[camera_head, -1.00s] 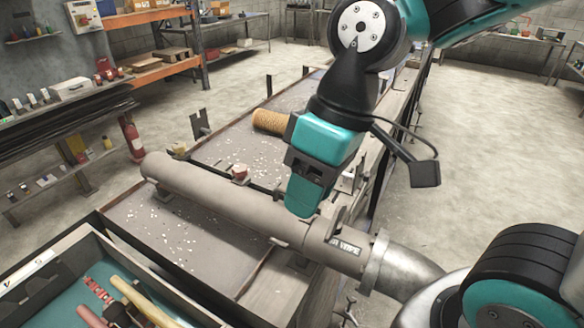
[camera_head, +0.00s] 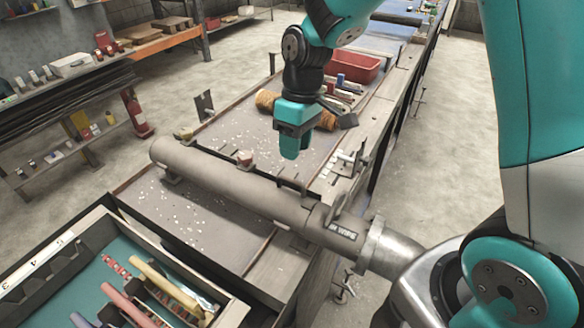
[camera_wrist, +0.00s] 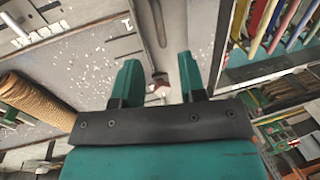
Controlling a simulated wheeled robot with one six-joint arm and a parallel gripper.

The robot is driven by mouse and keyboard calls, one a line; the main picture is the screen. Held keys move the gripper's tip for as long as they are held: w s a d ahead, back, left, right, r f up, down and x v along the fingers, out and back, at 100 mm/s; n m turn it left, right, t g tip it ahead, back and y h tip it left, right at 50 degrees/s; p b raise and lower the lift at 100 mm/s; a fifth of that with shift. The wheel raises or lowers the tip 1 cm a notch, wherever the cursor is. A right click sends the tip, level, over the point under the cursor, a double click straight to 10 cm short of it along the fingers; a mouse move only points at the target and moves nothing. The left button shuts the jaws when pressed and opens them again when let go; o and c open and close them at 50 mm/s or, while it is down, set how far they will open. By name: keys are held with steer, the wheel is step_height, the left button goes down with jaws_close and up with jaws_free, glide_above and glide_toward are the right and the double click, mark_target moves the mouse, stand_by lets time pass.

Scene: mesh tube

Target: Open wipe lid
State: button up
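A long grey pipe (camera_head: 235,187) lies across the bench. A label (camera_head: 343,233) reading "WIPE" sits near its right end, beside a metal flange (camera_head: 376,245). I cannot make out the lid's outline or whether it is open. My gripper (camera_head: 293,150) hangs pointing down above the bench, beyond the pipe and up-left of the label in the head view. It is apart from the label. In the wrist view my gripper (camera_wrist: 160,78) has its two teal fingers spread with nothing held between them. A small reddish knob (camera_wrist: 160,88) shows below, between the fingers.
A roll of tan cord (camera_head: 266,101) and a red bin (camera_head: 352,68) stand on the bench behind my gripper. Upright metal fittings (camera_head: 346,170) rise beside the pipe. A drawer tray (camera_head: 75,262) with coloured tools is at the front left. White flecks dot the bench.

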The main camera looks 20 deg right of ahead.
steer(key=f, duration=0.4)
steer(key=a+f+p, duration=0.1)
steer(key=f, duration=0.2)
steer(key=shift+s+a, duration=0.1)
steer(key=shift+s, duration=0.3)
steer(key=shift+r, duration=0.1)
jaws_close()
